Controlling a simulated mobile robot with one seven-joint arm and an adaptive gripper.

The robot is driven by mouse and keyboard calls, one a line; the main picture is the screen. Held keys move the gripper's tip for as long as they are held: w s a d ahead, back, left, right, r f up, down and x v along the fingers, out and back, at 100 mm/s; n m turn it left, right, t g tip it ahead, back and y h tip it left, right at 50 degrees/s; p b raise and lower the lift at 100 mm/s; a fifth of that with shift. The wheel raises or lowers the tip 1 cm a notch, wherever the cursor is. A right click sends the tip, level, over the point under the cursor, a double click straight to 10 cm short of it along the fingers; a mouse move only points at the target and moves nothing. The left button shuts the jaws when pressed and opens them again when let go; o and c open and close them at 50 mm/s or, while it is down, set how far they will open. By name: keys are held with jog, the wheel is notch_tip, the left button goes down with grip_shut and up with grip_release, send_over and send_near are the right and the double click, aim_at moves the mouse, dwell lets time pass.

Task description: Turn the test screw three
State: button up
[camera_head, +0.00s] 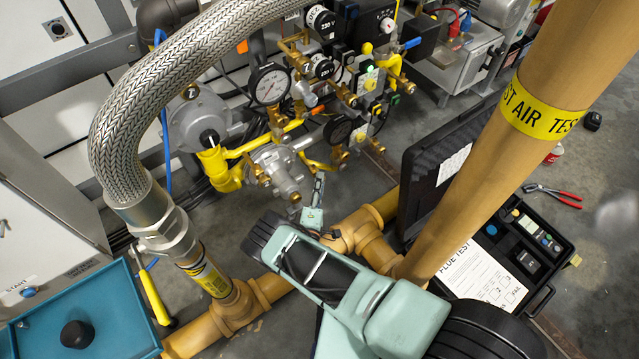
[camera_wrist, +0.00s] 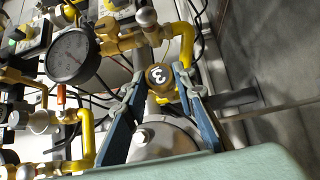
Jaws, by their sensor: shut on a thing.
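Test screw three (camera_wrist: 158,76) is a round brass cap with a white "3" on its face, in the upper middle of the wrist view. The blue-grey fingers of my gripper (camera_wrist: 161,84) reach up on either side of it and are shut on it, with the numbered face showing between the tips. In the head view my gripper (camera_head: 319,186) is at the lower front of the burner's valve and gauge assembly. I cannot make out the screw clearly there.
A pressure gauge (camera_wrist: 72,55) and yellow pipes crowd close to the screw. A braided hose (camera_head: 130,110) arches at left. A tan post (camera_head: 500,140) and an open black case (camera_head: 530,245) stand at right. A tan pipe (camera_head: 270,287) runs under my arm.

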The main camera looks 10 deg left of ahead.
jog(key=shift+a, duration=0.1)
jog(key=o, duration=1.2)
jog(key=shift+c, duration=0.2)
jog(key=s, duration=0.7)
jog(key=shift+s+d, duration=0.2)
jog(key=shift+d, duration=0.05)
